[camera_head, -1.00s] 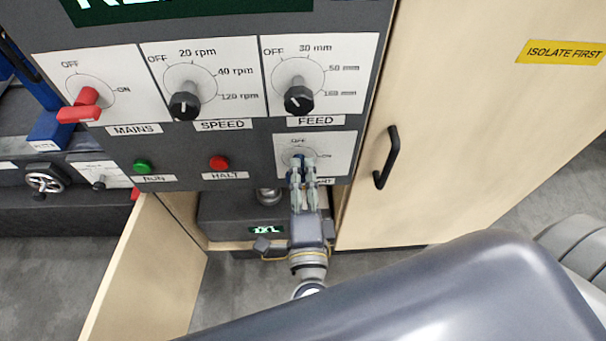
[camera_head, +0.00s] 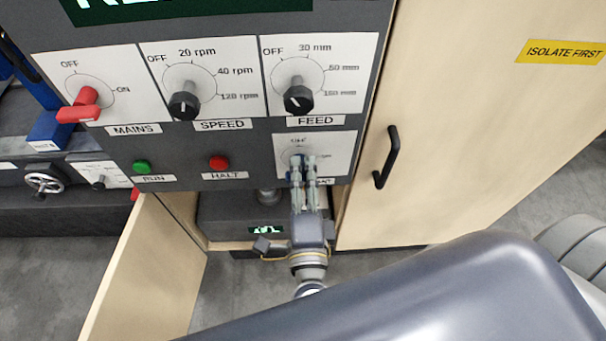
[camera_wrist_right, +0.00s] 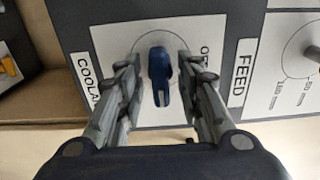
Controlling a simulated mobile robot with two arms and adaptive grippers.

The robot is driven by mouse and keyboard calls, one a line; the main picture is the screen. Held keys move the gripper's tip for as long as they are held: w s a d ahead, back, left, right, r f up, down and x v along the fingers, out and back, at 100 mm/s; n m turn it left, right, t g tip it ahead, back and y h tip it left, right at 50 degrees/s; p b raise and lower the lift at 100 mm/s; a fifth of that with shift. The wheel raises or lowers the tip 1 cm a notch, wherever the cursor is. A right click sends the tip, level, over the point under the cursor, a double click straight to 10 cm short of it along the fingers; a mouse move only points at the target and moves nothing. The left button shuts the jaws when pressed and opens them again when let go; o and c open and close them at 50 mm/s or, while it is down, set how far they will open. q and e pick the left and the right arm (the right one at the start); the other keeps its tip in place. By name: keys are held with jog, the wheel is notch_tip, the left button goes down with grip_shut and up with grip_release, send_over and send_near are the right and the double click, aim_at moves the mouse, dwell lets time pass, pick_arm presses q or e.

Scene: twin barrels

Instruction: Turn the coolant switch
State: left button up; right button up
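The blue coolant switch (camera_wrist_right: 159,75) sits on a white plate (camera_wrist_right: 110,40) marked OFF and COOLANT. In the head view the plate (camera_head: 342,148) is at the panel's lower right, under the FEED dial, and the fingers cover most of the switch. My right gripper (camera_wrist_right: 160,85) is open around the switch. In the wrist view one finger is on each side, with a visible gap to the blue handle. The gripper (camera_head: 304,163) reaches up to the plate from below in the head view. My left gripper is not in view.
The FEED dial (camera_head: 298,97), SPEED dial (camera_head: 184,104) and red MAINS switch (camera_head: 80,106) are above and to the left. The green RUN button (camera_head: 141,167) and red HALT button (camera_head: 219,162) are left of the plate. A black door handle (camera_head: 386,157) is close on the right.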

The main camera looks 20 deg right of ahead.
jog(key=v, duration=1.2)
jog(key=a+f+n+g+y+b, duration=0.1)
jog(key=a+f+n+y, duration=0.15)
jog(key=f+n, duration=0.45)
jog(key=w+a+f+n+g+y+b, duration=0.1)
jog(key=a+f+n+y, duration=0.2)
jog(key=f, duration=0.7)
jog(key=a+f+n+g+y+b, duration=0.15)
jog(key=f+n+y, duration=0.3)
jog(key=f, duration=0.45)
jog(key=s+d+f+n+g, duration=0.2)
jog(key=f+n, duration=0.1)
jog(key=f, duration=0.6)
jog(key=s+d+f+n+g, duration=0.2)
jog(key=f+n, duration=0.1)
jog(key=f, duration=0.6)
jog(key=s+d+f+n+g+h+b, duration=0.2)
jog(key=s+d+f+g+h, duration=0.3)
jog(key=s+d+f, duration=1.2)
jog(key=f+n+g, duration=0.1)
jog(key=g, duration=0.3)
jog(key=shift+d+f+b, duration=0.3)
jog(key=shift+f+b, duration=0.1)
